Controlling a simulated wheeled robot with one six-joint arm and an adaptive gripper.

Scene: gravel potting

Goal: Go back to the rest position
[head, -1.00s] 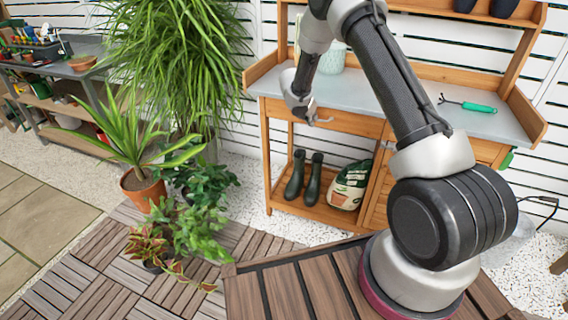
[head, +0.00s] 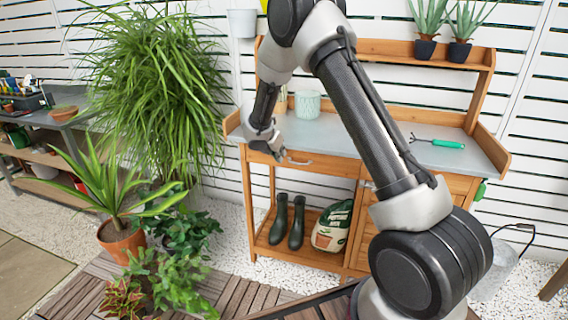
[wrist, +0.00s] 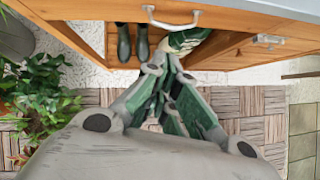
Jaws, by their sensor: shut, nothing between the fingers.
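My gripper (head: 279,156) hangs at the front left of the potting bench, in front of its drawer front, in the head view. In the wrist view my gripper (wrist: 165,72) points down past the bench edge toward the floor, its fingers together with nothing between them. The potting bench (head: 340,135) has a grey top and wooden frame. My arm crosses the head view from lower right to upper left and hides part of the bench.
Boots (head: 297,222) and a bag (head: 332,226) sit on the lower shelf. A potted plant (head: 120,240) and a large leafy plant (head: 165,90) stand left.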

